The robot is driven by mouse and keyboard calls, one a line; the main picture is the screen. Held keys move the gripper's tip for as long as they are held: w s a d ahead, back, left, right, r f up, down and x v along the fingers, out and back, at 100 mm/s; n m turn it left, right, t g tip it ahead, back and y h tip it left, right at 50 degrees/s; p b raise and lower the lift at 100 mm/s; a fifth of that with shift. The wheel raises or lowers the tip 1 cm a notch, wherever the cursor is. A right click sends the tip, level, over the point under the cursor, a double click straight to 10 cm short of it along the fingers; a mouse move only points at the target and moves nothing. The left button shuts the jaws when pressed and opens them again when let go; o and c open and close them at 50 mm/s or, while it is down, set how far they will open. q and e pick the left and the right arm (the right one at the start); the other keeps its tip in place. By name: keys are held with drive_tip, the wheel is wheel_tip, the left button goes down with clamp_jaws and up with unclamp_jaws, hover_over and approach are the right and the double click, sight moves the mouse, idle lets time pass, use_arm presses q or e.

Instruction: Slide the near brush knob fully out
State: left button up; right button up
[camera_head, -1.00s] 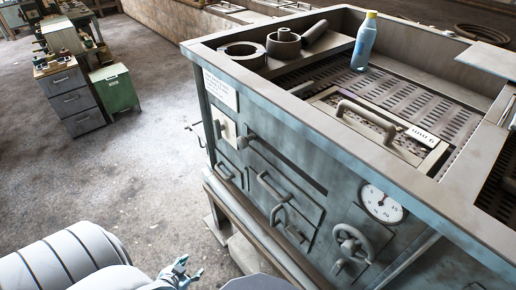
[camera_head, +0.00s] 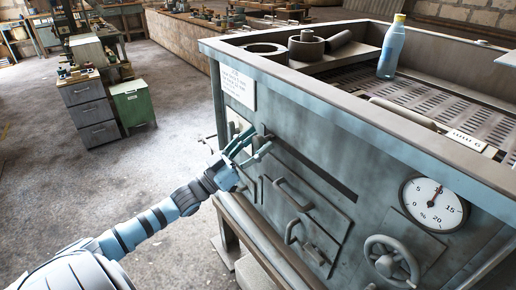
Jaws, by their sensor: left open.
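The machine (camera_head: 330,130) is a grey-blue metal box with a rimmed top. A small dark grey knob (camera_head: 264,134) sticks out of its front face near the left corner. My left gripper (camera_head: 259,140) is open at this knob, with its blue fingers spread and pointing at the face. The knob shows close to the fingertips; I cannot tell whether they touch it. The gripper and wrist hide most of the small plate around the knob. My right gripper is not in view.
Handles (camera_head: 293,194) and a small door stand out below the knob. A handwheel (camera_head: 391,261) and a dial (camera_head: 435,204) are on the right. A bottle (camera_head: 391,50) stands on top. Open floor lies left, with a green cabinet (camera_head: 133,103) further back.

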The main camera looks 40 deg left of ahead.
use_arm(q)
drive_tip(key=shift+w+r, duration=0.1)
drive_tip(key=shift+w, duration=0.2)
drive_tip(key=shift+w+r, duration=0.1)
clamp_jaws()
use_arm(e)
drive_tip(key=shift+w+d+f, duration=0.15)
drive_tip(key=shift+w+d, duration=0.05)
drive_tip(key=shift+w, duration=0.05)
use_arm(q)
drive_tip(key=shift+d, duration=0.1)
